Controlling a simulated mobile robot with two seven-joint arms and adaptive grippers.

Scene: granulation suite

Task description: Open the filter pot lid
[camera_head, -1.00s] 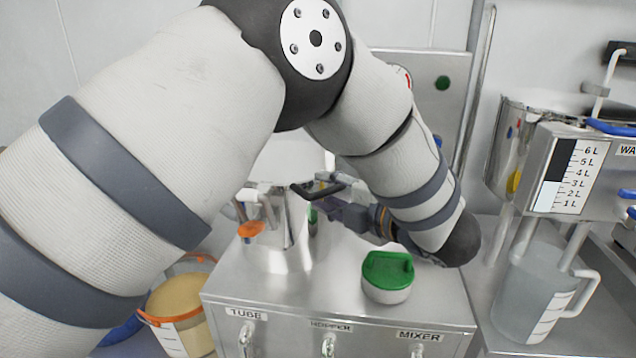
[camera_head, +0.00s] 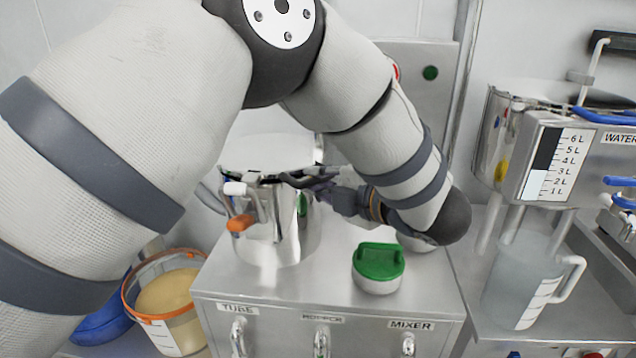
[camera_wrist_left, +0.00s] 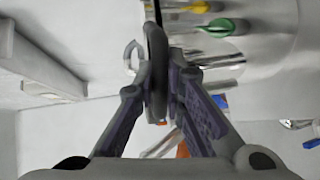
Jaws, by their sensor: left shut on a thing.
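The filter pot (camera_head: 282,232) is a shiny steel pot on top of the steel cabinet in the head view. A clamp with an orange knob (camera_head: 240,223) and a white-tipped lever is on its left front. My left gripper (camera_head: 318,178) is at the pot's top right rim, shut on the dark lid handle (camera_head: 300,181). In the left wrist view the dark handle (camera_wrist_left: 157,65) stands between the fingers (camera_wrist_left: 158,95). A pale rounded shape rises behind the pot; I cannot tell whether it is the lid. The fingers partly hide the rim. My right gripper is not in view.
A green-lidded jar (camera_head: 378,268) stands on the cabinet top, right of the pot. An orange-rimmed bucket (camera_head: 170,300) of tan material is at the lower left. A clear jug (camera_head: 525,280) and a water tank (camera_head: 560,165) are at the right.

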